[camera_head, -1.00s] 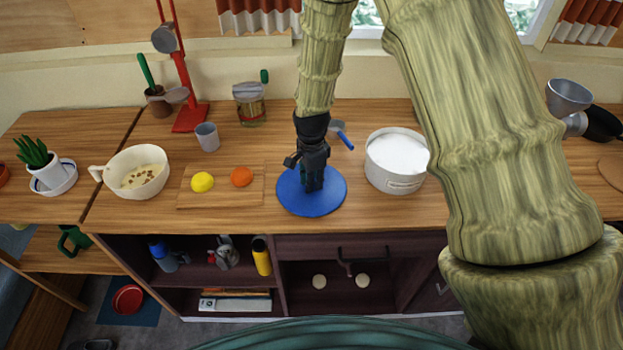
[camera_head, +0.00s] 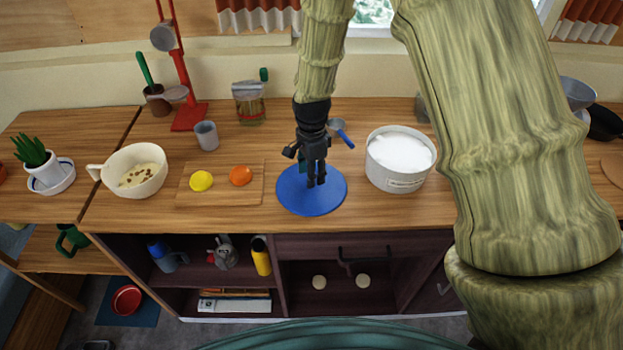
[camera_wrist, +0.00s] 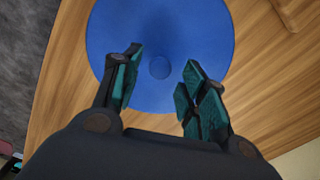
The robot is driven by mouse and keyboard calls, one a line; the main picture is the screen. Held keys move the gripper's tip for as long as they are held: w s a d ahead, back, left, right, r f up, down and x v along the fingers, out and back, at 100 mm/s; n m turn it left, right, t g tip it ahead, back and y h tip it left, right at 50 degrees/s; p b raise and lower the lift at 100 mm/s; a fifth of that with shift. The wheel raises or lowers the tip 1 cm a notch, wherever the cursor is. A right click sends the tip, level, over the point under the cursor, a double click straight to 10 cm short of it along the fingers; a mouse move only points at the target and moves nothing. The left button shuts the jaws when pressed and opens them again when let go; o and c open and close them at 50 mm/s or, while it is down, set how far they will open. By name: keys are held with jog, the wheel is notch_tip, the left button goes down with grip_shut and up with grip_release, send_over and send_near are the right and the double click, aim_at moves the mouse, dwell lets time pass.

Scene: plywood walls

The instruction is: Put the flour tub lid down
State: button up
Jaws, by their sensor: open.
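The flour tub lid (camera_head: 300,200), a round blue disc, lies flat on the wooden counter, to the left of the flour tub. In the wrist view the lid (camera_wrist: 200,30) shows a small round knob (camera_wrist: 159,67) near its middle. My gripper (camera_head: 316,184) is above the lid, pointing down. In the wrist view my gripper (camera_wrist: 158,80) has its fingers spread either side of the knob, apart from it and holding nothing. The white flour tub (camera_head: 396,180) stands uncovered, full of white flour (camera_head: 400,152).
A cutting board (camera_head: 222,196) with a yellow ball (camera_head: 201,181) and an orange ball (camera_head: 241,175) lies to the left of the lid. A blue-handled scoop (camera_head: 345,139) lies behind it. Bare counter shows in front of the tub.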

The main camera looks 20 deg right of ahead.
notch_tip(320, 180, up, 9)
jog(key=b, duration=0.2)
jog(key=shift+b, duration=0.35)
dwell(0.5)
